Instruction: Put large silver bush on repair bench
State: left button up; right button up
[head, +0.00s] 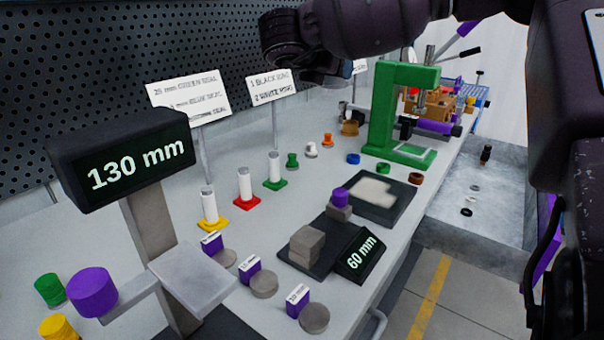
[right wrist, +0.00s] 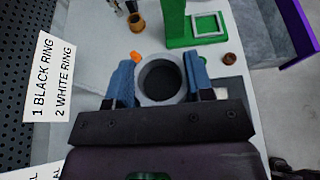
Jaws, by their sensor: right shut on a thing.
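My right gripper (right wrist: 160,80) is shut on a large grey, silver-looking bush (right wrist: 160,101), a ring with a wide dark hole, gripped between the blue fingers. In the head view my right arm crosses the top, and its dark gripper (head: 328,70) hangs above the back of the long grey bench (head: 225,165). The bush cannot be made out there. The bench carries a green press (head: 385,110) towards its far end. I cannot tell which part of the bench is the repair bench. My left gripper is not in view.
White signs (head: 188,97) stand along the perforated wall. Several coloured seals and rings lie between. A bronze bush (head: 349,128) stands near the press. A grey sink-like tray (head: 475,185) is at right.

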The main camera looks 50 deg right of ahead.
jog(key=f, duration=0.1)
jog(key=w+f, duration=0.1)
jog(key=shift+w+f+b, duration=0.15)
jog(key=shift+f+b, duration=0.15)
jog(key=shift+f, duration=0.05)
jog(key=b, duration=0.3)
send_over(323, 179)
notch_tip(323, 179, down, 15)
jog(key=shift+f, duration=0.1)
jog(key=shift+f+b, duration=0.7)
jog(key=shift+f, duration=1.65)
jog(key=shift+c, duration=0.5)
jog(key=shift+r, duration=0.1)
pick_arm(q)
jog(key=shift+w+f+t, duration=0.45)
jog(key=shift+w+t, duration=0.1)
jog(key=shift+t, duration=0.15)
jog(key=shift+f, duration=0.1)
pick_arm(e)
jog(key=o, duration=1.1)
